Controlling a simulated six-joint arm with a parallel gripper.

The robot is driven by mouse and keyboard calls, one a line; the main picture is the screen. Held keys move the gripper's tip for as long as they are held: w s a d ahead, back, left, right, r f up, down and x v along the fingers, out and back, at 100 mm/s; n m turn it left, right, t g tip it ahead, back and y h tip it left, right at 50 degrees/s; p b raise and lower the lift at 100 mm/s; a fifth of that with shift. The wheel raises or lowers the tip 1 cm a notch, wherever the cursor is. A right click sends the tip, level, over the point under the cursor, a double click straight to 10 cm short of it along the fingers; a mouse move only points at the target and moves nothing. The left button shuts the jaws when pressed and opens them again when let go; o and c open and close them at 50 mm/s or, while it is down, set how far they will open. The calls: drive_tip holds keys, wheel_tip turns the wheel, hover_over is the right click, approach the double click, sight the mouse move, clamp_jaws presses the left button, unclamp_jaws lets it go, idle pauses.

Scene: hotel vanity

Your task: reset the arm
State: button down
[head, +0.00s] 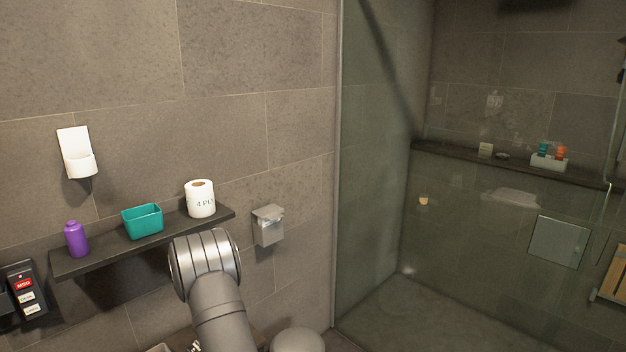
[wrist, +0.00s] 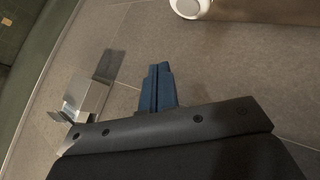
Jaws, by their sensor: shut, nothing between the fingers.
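My gripper (wrist: 158,86) shows in the wrist view with its two dark blue fingers together, shut and empty. In the head view only grey links of my arm show, below the shelf, and the fingers are hidden. The wrist view has bare tiled wall behind the fingers, with nothing touching them.
A dark shelf (head: 105,253) holds a purple bottle (head: 76,239), a teal bin (head: 143,220) and a toilet roll (head: 200,198). A metal paper holder (head: 268,226) is on the wall to its right, also in the wrist view (wrist: 88,98). A glass shower screen (head: 375,180) stands further right.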

wheel_tip(320, 180, down, 7)
drive_tip(key=shift+f, duration=0.2)
idle(0.6)
drive_tip(key=shift+r, duration=0.1)
drive_tip(key=s+d+r+g+y, duration=0.1)
drive_tip(key=s+d+r+g, duration=0.1)
drive_tip(key=r, duration=0.7)
drive_tip(key=s+d+r+g+y, duration=0.1)
drive_tip(key=s+d+r+g, duration=0.1)
drive_tip(key=r, duration=0.7)
drive_tip(key=s+d+r+g+y, duration=0.1)
drive_tip(key=d+r, duration=0.4)
drive_tip(key=r, duration=0.5)
drive_tip(key=shift+s+d+g, duration=0.15)
drive_tip(key=shift+s+g, duration=0.35)
drive_tip(key=shift+s, duration=0.9)
drive_tip(key=c, duration=2.1)
unclamp_jaws()
